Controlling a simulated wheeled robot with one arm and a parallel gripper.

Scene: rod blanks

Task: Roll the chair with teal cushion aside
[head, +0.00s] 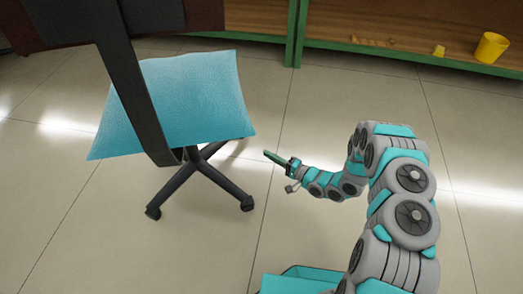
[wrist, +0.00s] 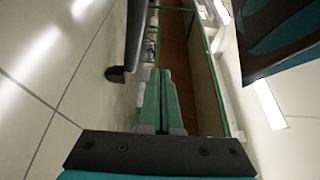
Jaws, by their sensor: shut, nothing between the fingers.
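The chair with the teal cushion (head: 190,95) stands at the left in the head view. Its dark back post (head: 128,85) rises in front of the cushion, and its black legs end in casters on the floor. In the wrist view a black caster (wrist: 117,74) shows just left of my fingers. My gripper (head: 269,156) is right of the chair, a little beyond the cushion's right corner, apart from it in the head view. Its green fingers (wrist: 160,98) are shut together with nothing between them. Most of the chair is outside the wrist view.
A wooden shelf with a green frame (head: 294,35) runs along the back. A yellow cup (head: 490,47) and a small yellow piece (head: 439,51) are on it. Tiled floor is clear in front of the chair and between it and my arm. A dark teal surface is unclear at the wrist view's upper right.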

